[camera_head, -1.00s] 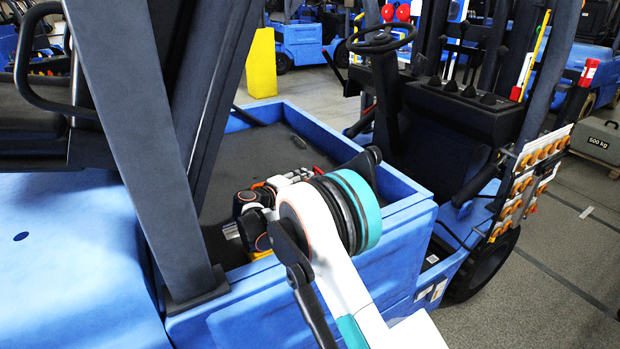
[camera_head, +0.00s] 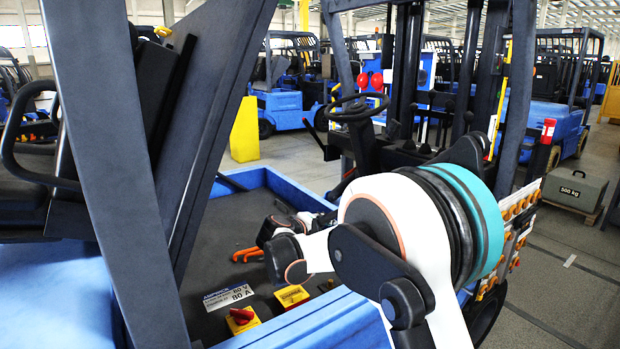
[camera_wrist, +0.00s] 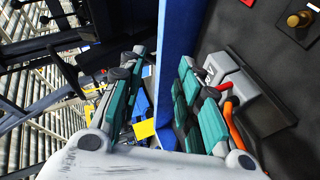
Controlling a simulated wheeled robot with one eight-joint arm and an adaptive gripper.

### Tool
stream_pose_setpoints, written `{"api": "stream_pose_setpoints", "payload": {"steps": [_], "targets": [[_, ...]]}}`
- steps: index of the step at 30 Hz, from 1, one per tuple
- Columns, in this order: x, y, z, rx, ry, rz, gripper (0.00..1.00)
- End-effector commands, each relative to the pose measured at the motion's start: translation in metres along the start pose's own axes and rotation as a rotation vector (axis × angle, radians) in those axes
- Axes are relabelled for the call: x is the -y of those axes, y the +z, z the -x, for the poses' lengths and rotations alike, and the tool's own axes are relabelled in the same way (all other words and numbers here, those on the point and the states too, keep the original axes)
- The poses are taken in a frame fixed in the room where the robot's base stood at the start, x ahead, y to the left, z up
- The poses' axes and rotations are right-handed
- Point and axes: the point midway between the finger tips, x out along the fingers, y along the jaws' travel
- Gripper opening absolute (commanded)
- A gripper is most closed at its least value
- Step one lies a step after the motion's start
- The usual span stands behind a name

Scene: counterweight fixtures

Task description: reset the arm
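My arm reaches across the head view, its large white and teal joint in front of a blue-walled compartment (camera_head: 330,313) on a blue truck. My gripper is mostly hidden behind my own arm in the head view. In the wrist view my gripper (camera_wrist: 160,62) has its two teal-padded fingers spread apart, with nothing held between them. The blue compartment wall shows through the gap. A grey device (camera_wrist: 245,95) with red and orange parts lies right beside the right finger; I cannot tell whether they touch.
In the compartment are orange handles (camera_head: 247,254), a yellow box with a red knob (camera_head: 242,320), and another yellow box (camera_head: 292,296). A dark slanted post (camera_head: 125,150) stands at left. A steering wheel (camera_head: 360,107) and a 500 kg weight (camera_head: 577,191) are beyond. Open floor lies at right.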

Motion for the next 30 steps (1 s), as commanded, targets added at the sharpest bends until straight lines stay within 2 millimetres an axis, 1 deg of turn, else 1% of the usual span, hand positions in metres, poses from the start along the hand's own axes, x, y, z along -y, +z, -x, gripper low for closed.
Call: {"api": "stream_pose_setpoints", "payload": {"steps": [1,3,5,6,8,9,11,15,18,22,26,30], "targets": [[-0.019,0.016,0.003,0.006,-0.022,-0.038,0.31],[-0.040,0.033,0.008,0.008,-0.053,-0.091,0.31],[-0.057,0.050,0.013,0.010,-0.079,-0.140,0.31],[-0.067,0.061,0.017,0.012,-0.095,-0.172,0.31],[-0.082,0.078,0.024,0.013,-0.120,-0.222,0.31],[-0.092,0.089,0.029,0.015,-0.135,-0.255,0.31],[-0.104,0.107,0.038,0.017,-0.158,-0.305,0.31],[-0.127,0.148,0.062,0.027,-0.209,-0.414,0.31],[-0.137,0.177,0.083,0.040,-0.247,-0.478,0.31],[-0.142,0.215,0.114,0.067,-0.301,-0.544,0.31],[-0.138,0.252,0.147,0.099,-0.362,-0.595,0.31],[-0.126,0.290,0.184,0.131,-0.430,-0.645,0.31]]}}
